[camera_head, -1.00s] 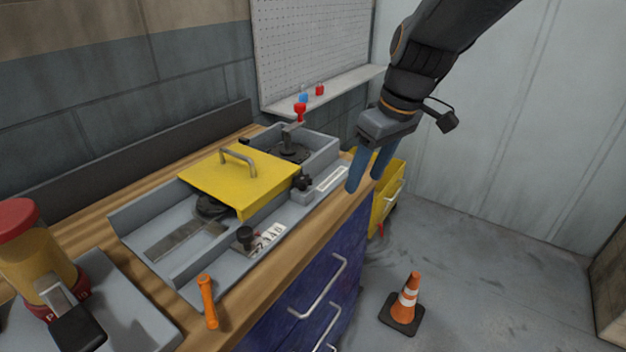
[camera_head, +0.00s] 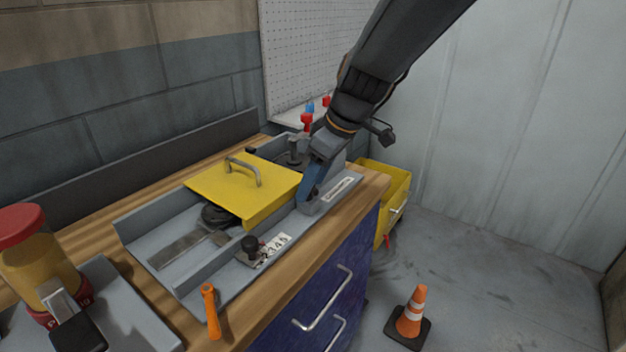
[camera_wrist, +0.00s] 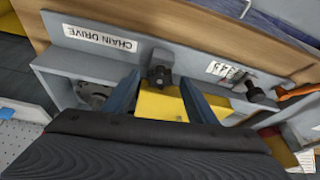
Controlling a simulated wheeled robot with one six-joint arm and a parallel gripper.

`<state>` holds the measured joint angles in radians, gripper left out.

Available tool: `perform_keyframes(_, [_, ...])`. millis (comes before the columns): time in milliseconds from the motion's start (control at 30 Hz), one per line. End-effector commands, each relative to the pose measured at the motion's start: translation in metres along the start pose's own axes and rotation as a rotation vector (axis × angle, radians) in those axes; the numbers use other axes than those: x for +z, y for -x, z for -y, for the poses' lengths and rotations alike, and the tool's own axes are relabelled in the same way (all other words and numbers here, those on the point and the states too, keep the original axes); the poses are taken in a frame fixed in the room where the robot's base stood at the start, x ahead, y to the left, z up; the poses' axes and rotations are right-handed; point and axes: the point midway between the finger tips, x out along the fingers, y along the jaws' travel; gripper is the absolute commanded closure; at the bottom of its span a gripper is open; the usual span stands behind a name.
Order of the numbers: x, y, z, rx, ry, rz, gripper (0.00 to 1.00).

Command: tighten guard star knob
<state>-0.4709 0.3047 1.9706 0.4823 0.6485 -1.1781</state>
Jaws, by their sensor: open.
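The yellow guard (camera_head: 225,192), with a grey handle on top, lies over the grey machine tray (camera_head: 125,226). In the wrist view the dark star knob (camera_wrist: 160,76) stands at the edge of the yellow guard (camera_wrist: 158,106), close to the label "CHAIN DRIVE". My gripper (camera_head: 309,192) is down at the guard's right edge and hides the knob in the head view. In the wrist view my open gripper (camera_wrist: 160,84) has one blue finger on each side of the knob. Whether either finger touches it I cannot tell.
A black ball knob (camera_head: 250,244) and an orange handle (camera_head: 210,311) stand along the tray's front. A red-topped jar (camera_head: 38,262) is at the left. A red-knobbed lever (camera_head: 306,121) rises behind my gripper.

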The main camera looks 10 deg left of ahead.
Motion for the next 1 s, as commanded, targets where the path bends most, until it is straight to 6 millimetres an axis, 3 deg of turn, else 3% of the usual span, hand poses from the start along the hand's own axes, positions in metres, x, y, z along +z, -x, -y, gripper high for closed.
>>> perform_keyframes(233, [0.0002,-0.0014,0.0001,0.000,0.000,0.000,0.48])
perform_keyframes(500, [0.0002,-0.0011,0.0000,0.000,0.000,0.000,0.89])
perform_keyframes(733, [-0.0006,0.0000,0.0019,0.027,-0.062,0.002,0.89])
perform_keyframes(1000, [-0.0015,0.0017,0.0056,0.114,-0.278,0.004,0.89])
